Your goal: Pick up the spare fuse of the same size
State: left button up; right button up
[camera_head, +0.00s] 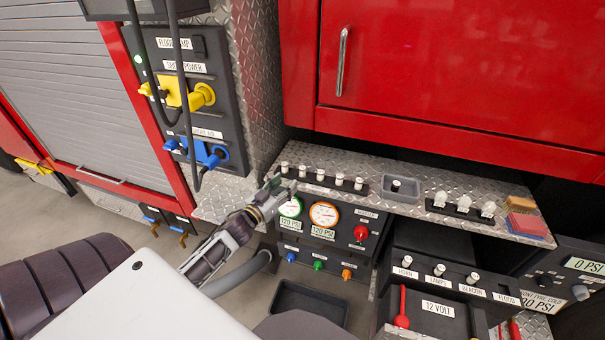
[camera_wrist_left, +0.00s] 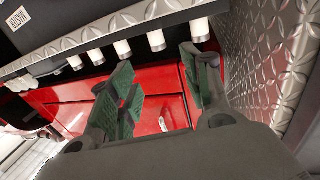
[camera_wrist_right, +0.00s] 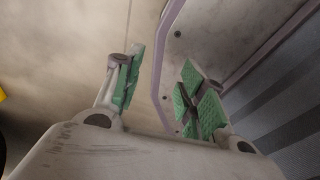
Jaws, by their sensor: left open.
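Several white spare fuses with metal ends stand in a black rack (camera_head: 321,187) on the diamond-plate shelf. The leftmost fuse (camera_head: 284,167) is closest to my left gripper (camera_head: 275,186). In the left wrist view the fuses hang in a row along the top, including the end fuse (camera_wrist_left: 200,30) and its neighbour (camera_wrist_left: 157,40). The left gripper (camera_wrist_left: 157,62) is open and empty, its fingertips just short of these two fuses. A small fuse (camera_head: 396,184) is in a grey tray (camera_head: 410,194). My right gripper (camera_wrist_right: 158,70) is open and empty, away from the shelf.
Three white bulbs (camera_head: 464,204) stand in another rack, beside a brush (camera_head: 520,203) and red-blue sponge (camera_head: 528,225). A 12 VOLT box (camera_head: 438,308) carries fuses by HORN, LAMPS and BEACON; none shows by FLOOD. Gauges (camera_head: 324,214) sit below the shelf, a red cabinet (camera_head: 450,80) above.

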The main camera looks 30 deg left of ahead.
aim_at(301, 171)
pick_arm(q)
jog(key=w, duration=0.6)
pick_arm(e)
jog(key=shift+s+d+r, duration=0.15)
jog(key=shift+d+r, duration=0.05)
jog(key=shift+d, duration=0.3)
pick_arm(q)
jog(key=shift+d, duration=0.1)
pick_arm(e)
jog(key=shift+a, duration=0.1)
pick_arm(q)
jog(key=shift+w, duration=0.35)
jog(key=shift+w+f, duration=0.2)
jog(key=shift+w, duration=0.65)
jog(key=shift+w+d+f+p, duration=0.1)
jog(key=shift+w+p, duration=0.25)
jog(key=shift+w, duration=1.05)
pick_arm(e)
jog(key=shift+a+r, duration=0.2)
